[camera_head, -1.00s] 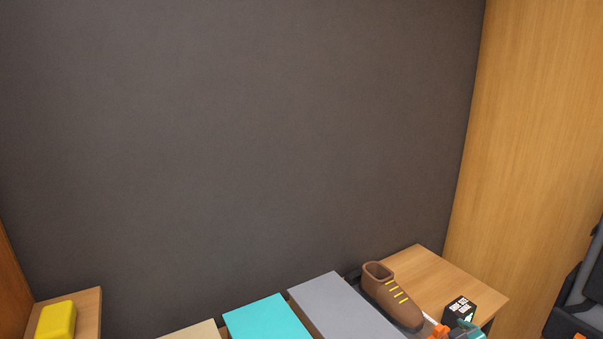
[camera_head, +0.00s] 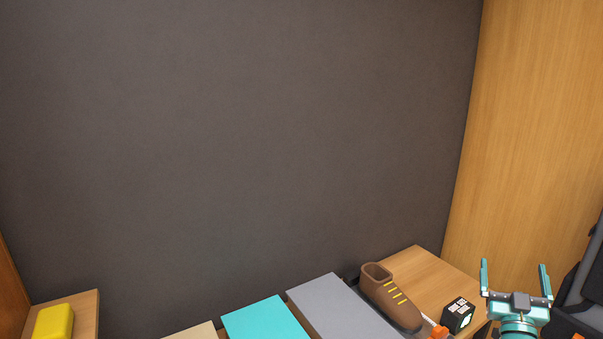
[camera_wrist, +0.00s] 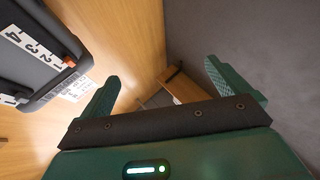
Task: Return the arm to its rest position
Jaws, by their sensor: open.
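My gripper (camera_head: 516,283) is at the lower right in the head view, with its two teal fingers spread apart and pointing up. Nothing is between the fingers. In the wrist view my gripper (camera_wrist: 160,85) also shows open and empty, with the wooden panel and dark wall beyond it. It is apart from the things on the wooden surface. The rest of the arm is mostly out of view below.
A brown shoe (camera_head: 390,297) and a black box (camera_head: 459,315) sit left of my gripper by a wooden top (camera_head: 425,272). Grey (camera_head: 338,307) and turquoise (camera_head: 266,320) boxes and a yellow block (camera_head: 53,322) lie farther left. A dark case (camera_wrist: 38,50) shows in the wrist view.

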